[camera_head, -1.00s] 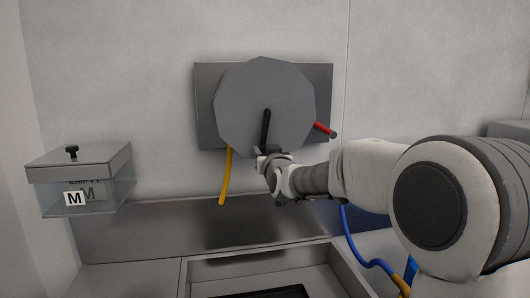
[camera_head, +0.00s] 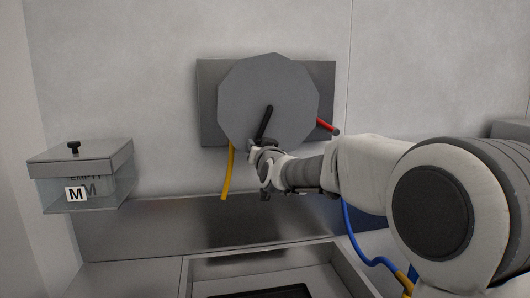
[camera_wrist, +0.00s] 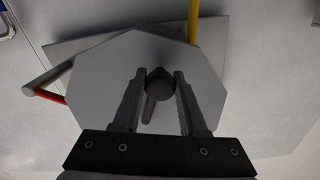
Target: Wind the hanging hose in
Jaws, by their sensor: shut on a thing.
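A grey faceted hose reel (camera_head: 285,85) is mounted on a grey plate on the wall. A yellow hose (camera_head: 227,175) hangs from its lower left side, its free end above the steel ledge; part of it also shows in the wrist view (camera_wrist: 193,22). A dark crank (camera_head: 265,121) on the reel's face points down and slightly left. My gripper (camera_head: 257,149) is at the crank's lower end. In the wrist view the round knob of the crank (camera_wrist: 159,81) sits between my two fingers, which are shut on it.
A red bar with a grey end (camera_head: 327,125) sticks out right of the reel. A clear lidded box marked M (camera_head: 108,193) is at left. A steel basin (camera_head: 255,262) lies below, and a blue hose (camera_head: 358,247) hangs at lower right.

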